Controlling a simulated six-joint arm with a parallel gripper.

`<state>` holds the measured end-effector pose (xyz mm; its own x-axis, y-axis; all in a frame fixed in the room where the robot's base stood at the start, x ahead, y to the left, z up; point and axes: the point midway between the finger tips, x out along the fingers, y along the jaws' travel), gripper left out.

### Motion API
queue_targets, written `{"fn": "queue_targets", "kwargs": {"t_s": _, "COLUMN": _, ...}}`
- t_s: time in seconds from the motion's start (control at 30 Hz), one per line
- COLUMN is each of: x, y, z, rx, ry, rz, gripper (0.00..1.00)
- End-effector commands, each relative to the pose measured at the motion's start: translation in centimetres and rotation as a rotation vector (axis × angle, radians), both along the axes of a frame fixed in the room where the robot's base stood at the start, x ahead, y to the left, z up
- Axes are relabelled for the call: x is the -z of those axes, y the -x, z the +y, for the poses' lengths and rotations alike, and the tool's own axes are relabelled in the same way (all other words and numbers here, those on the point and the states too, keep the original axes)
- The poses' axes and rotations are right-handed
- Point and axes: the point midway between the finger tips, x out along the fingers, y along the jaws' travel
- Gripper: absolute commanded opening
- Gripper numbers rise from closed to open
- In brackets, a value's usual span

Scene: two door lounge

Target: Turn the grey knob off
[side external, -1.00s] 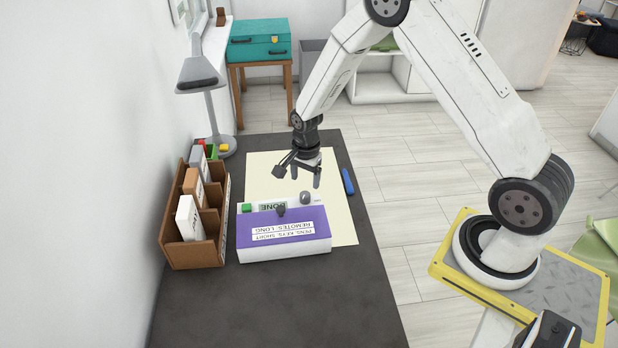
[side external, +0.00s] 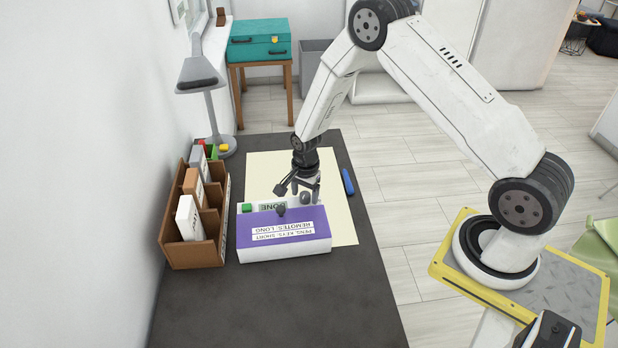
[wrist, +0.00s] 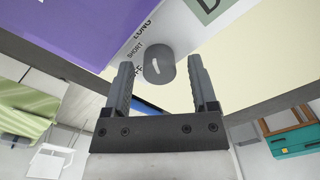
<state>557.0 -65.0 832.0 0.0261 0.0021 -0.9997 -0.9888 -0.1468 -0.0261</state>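The grey knob (side external: 305,197) is on the white control strip (side external: 247,208) of a purple-topped box (side external: 262,221). In the wrist view the knob (wrist: 160,70) has a white mark, with the printed words "SHORT" and "LONG" beside it and another label partly hidden. The exact setting is hard to tell. My gripper (side external: 306,190) points down at the knob. In the wrist view my gripper (wrist: 161,72) is open, with its fingers on either side of the knob and visible gaps to both. I cannot tell how deep the fingertips reach.
A blue pen-like object (side external: 348,181) lies right of the gripper. A grey lamp (side external: 217,140) stands behind. The front desk is clear.

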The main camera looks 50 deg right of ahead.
Motion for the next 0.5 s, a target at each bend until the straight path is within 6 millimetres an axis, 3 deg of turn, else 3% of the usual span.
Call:
{"fn": "queue_targets", "kwargs": {"t_s": 0.03, "x": 0.00, "y": 0.01, "z": 0.00, "rx": 0.000, "ry": 0.000, "rz": 0.000, "gripper": 0.56}}
{"fn": "queue_targets", "kwargs": {"t_s": 0.2, "x": -0.01, "y": 0.00, "z": 0.00, "rx": 0.000, "ry": 0.000, "rz": 0.000, "gripper": 0.02}}
{"fn": "queue_targets", "kwargs": {"t_s": 0.5, "x": -0.03, "y": -0.03, "z": 0.00, "rx": -0.014, "ry": 0.000, "rz": -0.001, "gripper": 0.00}}
